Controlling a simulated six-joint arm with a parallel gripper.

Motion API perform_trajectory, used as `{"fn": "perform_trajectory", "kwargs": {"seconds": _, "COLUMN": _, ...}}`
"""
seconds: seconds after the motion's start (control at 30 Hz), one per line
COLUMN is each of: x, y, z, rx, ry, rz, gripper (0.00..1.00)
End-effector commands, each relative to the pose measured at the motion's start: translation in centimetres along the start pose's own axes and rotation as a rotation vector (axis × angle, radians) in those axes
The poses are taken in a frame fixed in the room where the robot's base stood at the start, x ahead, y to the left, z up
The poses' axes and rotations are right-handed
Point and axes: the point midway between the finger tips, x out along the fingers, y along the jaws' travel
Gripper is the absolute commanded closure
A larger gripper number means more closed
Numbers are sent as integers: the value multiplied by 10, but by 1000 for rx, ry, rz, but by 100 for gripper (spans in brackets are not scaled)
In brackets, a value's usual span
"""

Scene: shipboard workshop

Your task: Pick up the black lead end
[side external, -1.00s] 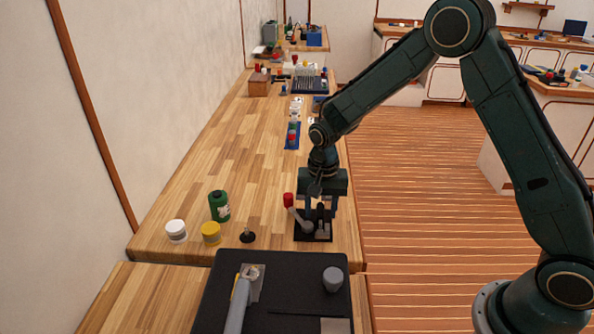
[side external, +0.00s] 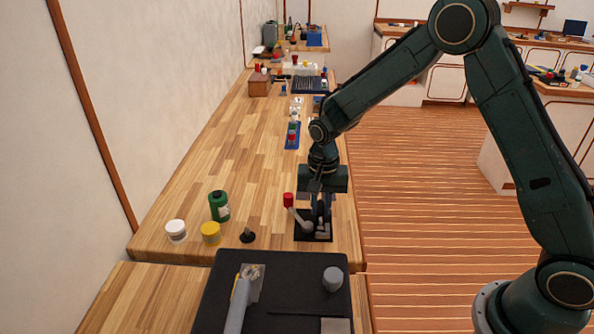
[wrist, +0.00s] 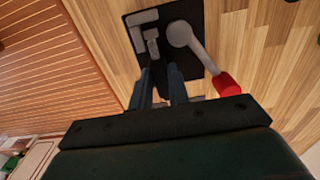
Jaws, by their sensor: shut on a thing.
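My gripper (side external: 319,211) is low over a black plate (side external: 303,238) near the right edge of the wooden bench. Its fingers point down at the plate. In the wrist view the two blue-grey fingers (wrist: 160,82) are close together beside the plate's grey fittings, with something dark between them. I take this to be the black lead end, though the fingers hide most of it. The plate carries a grey clamp lever with a red knob (side external: 288,199), which also shows in the wrist view (wrist: 227,84), just beside the fingers.
The bench beyond is mostly clear up to a blue tray (side external: 289,144).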

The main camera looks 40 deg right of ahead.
Motion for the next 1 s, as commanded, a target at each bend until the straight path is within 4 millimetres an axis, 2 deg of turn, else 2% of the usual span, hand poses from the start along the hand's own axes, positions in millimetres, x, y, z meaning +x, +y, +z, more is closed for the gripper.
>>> {"fn": "perform_trajectory", "kwargs": {"seconds": 0.27, "x": -37, "y": -1, "z": -1, "rx": 0, "ry": 3, "rz": -4, "gripper": 100}}
{"fn": "perform_trajectory", "kwargs": {"seconds": 0.7, "x": -130, "y": -1, "z": 0, "rx": 1, "ry": 3, "rz": -4, "gripper": 100}}
{"fn": "perform_trajectory", "kwargs": {"seconds": 1.0, "x": -177, "y": -1, "z": 0, "rx": 1, "ry": 1, "rz": -2, "gripper": 100}}
